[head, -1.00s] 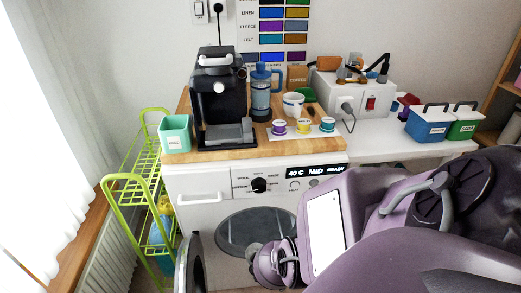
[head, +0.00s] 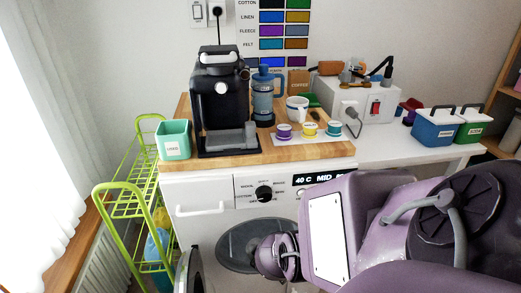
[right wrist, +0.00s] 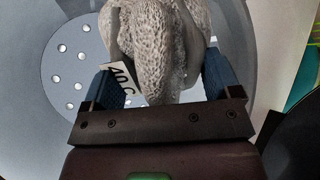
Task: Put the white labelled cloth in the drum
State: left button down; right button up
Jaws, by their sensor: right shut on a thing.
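The white labelled cloth (right wrist: 150,45) looks greyish and crumpled in the right wrist view, with a white "40 C" tag (right wrist: 121,82) at its left. My right gripper (right wrist: 160,88) is shut on it, with a blue finger on each side. Behind the cloth is the drum (right wrist: 70,62), a grey surface with round holes. In the head view the round opening of the washing machine (head: 236,246) is partly covered by my purple right arm, and the cloth and right fingers are hidden. My left gripper is in neither view.
The machine's open door (head: 188,270) stands at the opening's left. A green wire rack (head: 133,200) is further left. Blue (head: 434,130) and green boxes stand right.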

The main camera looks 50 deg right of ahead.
jog(key=shift+w+d+f+b, duration=0.25)
jog(key=shift+w+d+b, duration=0.1)
jog(key=shift+w+d, duration=0.1)
jog(key=shift+w+d+f+b, duration=0.25)
jog(key=shift+w+d+b, duration=0.05)
jog(key=shift+w+d, duration=0.15)
jog(key=shift+w+d+f+b, duration=0.15)
jog(key=shift+w+d+b, duration=0.25)
jog(key=shift+w+d, duration=0.15)
jog(key=shift+w+d+f+b, duration=0.25)
jog(key=shift+w+d+b, duration=0.45)
jog(key=shift+w, duration=0.2)
jog(key=shift+w+d+f+b, duration=0.2)
jog(key=shift+w+d+b, duration=0.3)
jog(key=shift+w, duration=0.1)
jog(key=shift+b+x, duration=0.5)
jog(key=shift+x, duration=0.3)
jog(key=shift+w+f, duration=0.15)
jog(key=shift+f, duration=0.05)
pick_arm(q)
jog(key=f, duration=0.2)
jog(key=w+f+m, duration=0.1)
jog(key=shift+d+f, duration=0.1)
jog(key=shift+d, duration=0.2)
pick_arm(e)
jog(key=shift+w, duration=0.1)
